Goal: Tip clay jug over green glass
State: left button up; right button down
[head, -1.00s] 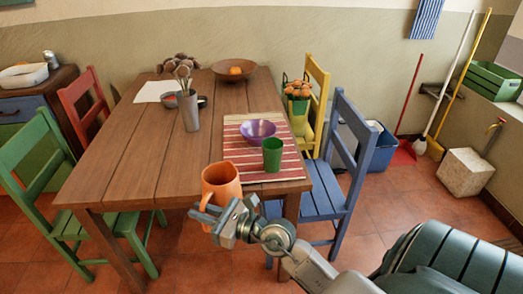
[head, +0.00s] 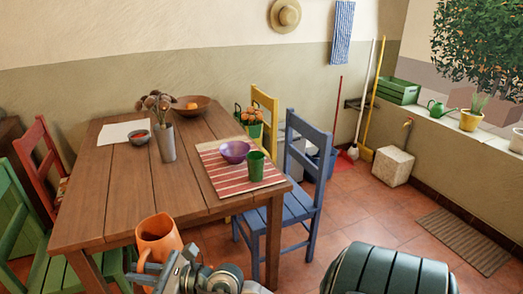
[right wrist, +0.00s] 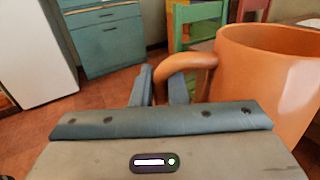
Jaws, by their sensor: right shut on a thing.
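The orange clay jug (head: 158,238) is held upright in front of the table's near edge in the head view. My right gripper (head: 150,268) is shut on its handle. In the right wrist view the jug (right wrist: 268,75) fills the right side, and its handle (right wrist: 190,62) runs between the fingers of the gripper (right wrist: 160,90). The green glass (head: 256,166) stands upright on the striped mat (head: 240,188) near the table's right front corner, apart from the jug and farther to the right. My left gripper is not in view.
A purple bowl (head: 235,151) sits on the mat beside the glass. A grey vase with dried flowers (head: 165,142) stands mid-table. The blue chair (head: 295,195) is at the table's right side. The table's front left top (head: 120,205) is bare.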

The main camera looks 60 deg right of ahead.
aim_at(256, 167)
jog(key=j+z, duration=0.15)
jog(key=z, duration=0.75)
